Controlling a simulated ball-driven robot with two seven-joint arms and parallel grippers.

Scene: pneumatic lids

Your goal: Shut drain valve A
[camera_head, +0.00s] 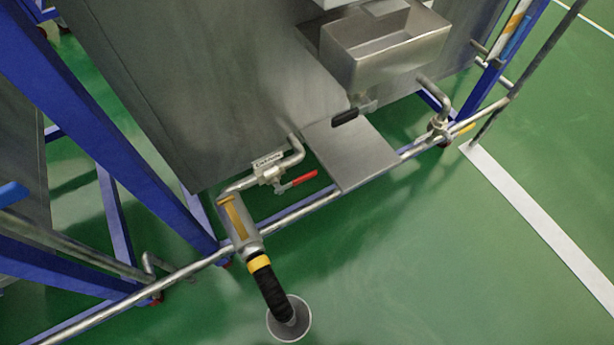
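A drain valve (271,175) sits on a bent metal pipe under the large steel tank, left of the flat steel plate. A small white label (268,161) is on it, its text too small to read surely. Its red lever (298,182) points right and slightly up in the picture, roughly along the pipe's run. The pipe leads left to a grey fitting (239,222) with a yellow stripe, then a black hose (271,286) down to a round floor drain (289,320). Neither of my grippers is in view.
A steel rail (300,211) runs low in front of the valve. The steel plate (350,155) and a steel box (385,45) are to its right. Another valve (439,129) is further right. Blue frame legs (120,140) stand left. The green floor in front is clear.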

